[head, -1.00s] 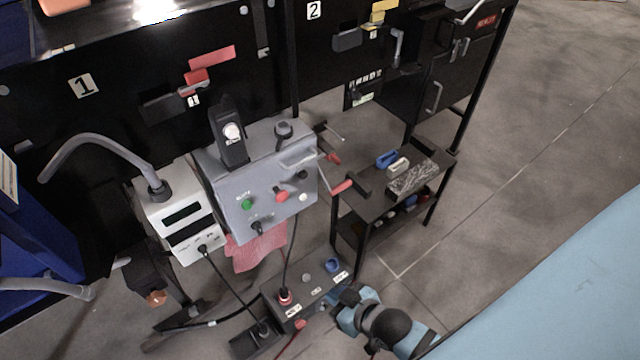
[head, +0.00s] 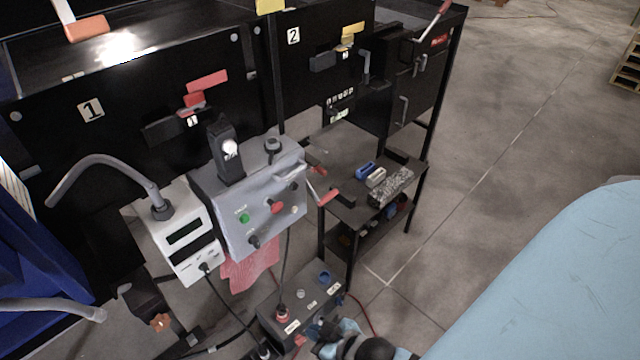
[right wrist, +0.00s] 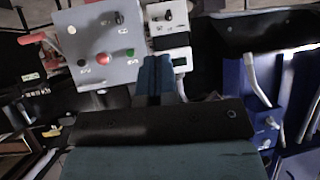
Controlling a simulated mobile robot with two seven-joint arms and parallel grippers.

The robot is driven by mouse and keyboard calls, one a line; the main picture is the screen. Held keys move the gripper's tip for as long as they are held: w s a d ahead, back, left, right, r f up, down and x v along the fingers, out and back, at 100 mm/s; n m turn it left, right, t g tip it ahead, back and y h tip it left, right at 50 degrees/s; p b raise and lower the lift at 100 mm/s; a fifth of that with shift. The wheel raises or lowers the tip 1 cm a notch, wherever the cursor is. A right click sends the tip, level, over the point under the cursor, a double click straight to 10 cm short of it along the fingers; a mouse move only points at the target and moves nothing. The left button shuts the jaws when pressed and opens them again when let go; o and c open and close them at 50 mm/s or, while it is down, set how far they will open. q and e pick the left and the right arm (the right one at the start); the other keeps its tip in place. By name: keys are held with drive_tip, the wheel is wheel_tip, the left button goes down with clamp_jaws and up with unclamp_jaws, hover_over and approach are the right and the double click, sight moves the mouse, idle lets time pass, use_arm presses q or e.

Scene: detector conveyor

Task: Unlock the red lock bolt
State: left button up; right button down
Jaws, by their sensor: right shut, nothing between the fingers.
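Red parts sit on the black panel marked 1: a red bar (head: 207,81) and a smaller red block (head: 194,99) just below it, beside a dark latch (head: 166,129). I cannot tell which of them is the bolt. My right gripper (head: 322,328) is low in the head view, by the front of a black button box (head: 300,300), far below these parts. In the right wrist view its blue fingers (right wrist: 157,76) are together and empty, in front of the grey control box (right wrist: 95,45). My left gripper is not in view.
The grey control box (head: 250,200) and a white meter (head: 185,235) with a curved grey hose stand between my right gripper and panel 1. A black cart (head: 345,210) holds small blocks at the right. Cables hang low.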

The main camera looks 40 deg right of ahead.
use_arm(q)
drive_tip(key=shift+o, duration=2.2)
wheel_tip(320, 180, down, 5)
drive_tip(key=b, duration=0.6)
use_arm(e)
drive_tip(key=w+d+f+n+t+h+b, duration=0.1)
drive_tip(key=w+d+f+n+h+b, duration=0.1)
drive_tip(key=w+d+f, duration=0.3)
drive_tip(key=w+d+f+n+h+b, duration=0.1)
drive_tip(key=w+d+f+h+b, duration=0.15)
drive_tip(key=w, duration=0.45)
drive_tip(key=w+d+f+n+t+h+b, duration=0.1)
drive_tip(key=w+d+f+n+h+b, duration=0.1)
drive_tip(key=w+d+f, duration=0.3)
use_arm(q)
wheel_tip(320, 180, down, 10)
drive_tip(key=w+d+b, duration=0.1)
drive_tip(key=b, duration=0.6)
use_arm(e)
drive_tip(key=w+d+r+n+h, duration=0.1)
drive_tip(key=w+d+r+h, duration=0.3)
drive_tip(key=w, duration=0.3)
drive_tip(key=w+d+r+n+t+h, duration=0.1)
drive_tip(key=w+d+r+h, duration=0.3)
drive_tip(key=w+d, duration=0.2)
drive_tip(key=shift+w+d, duration=0.15)
drive_tip(key=shift+w, duration=0.45)
